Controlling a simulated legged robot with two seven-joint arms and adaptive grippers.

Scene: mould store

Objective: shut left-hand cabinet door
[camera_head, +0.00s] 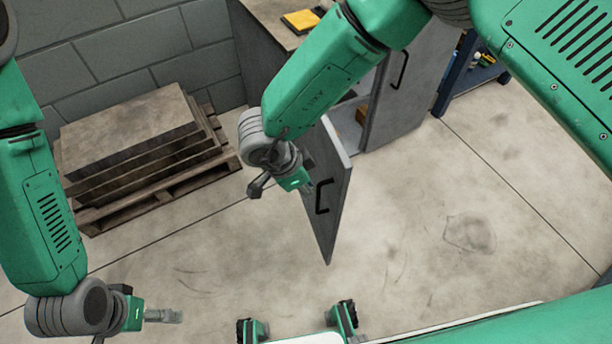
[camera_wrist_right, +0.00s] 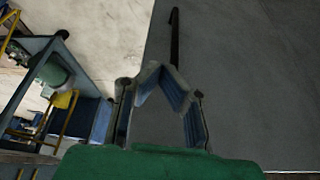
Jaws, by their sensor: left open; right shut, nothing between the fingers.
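The left-hand cabinet door (camera_head: 331,220) is a grey panel that stands swung open into the room, with a black bar handle (camera_head: 321,197) on its face. My right gripper (camera_head: 306,186) is shut and empty beside this door, close to the handle; I cannot tell whether it touches the panel. In the right wrist view the dark door panel (camera_wrist_right: 245,85) fills the right side, and the handle (camera_wrist_right: 174,35) shows beyond the fingers (camera_wrist_right: 158,75). My left gripper (camera_head: 178,316) is open and empty over the floor at lower left, far from the door.
The cabinet's other door (camera_head: 415,85) is behind, also with a black handle. The cabinet top (camera_head: 262,12) carries a yellow item (camera_head: 300,20). A pallet (camera_head: 150,195) with stacked slabs stands at left. A blue cart (camera_head: 455,85) stands at upper right. Floor right of the left-hand door is clear.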

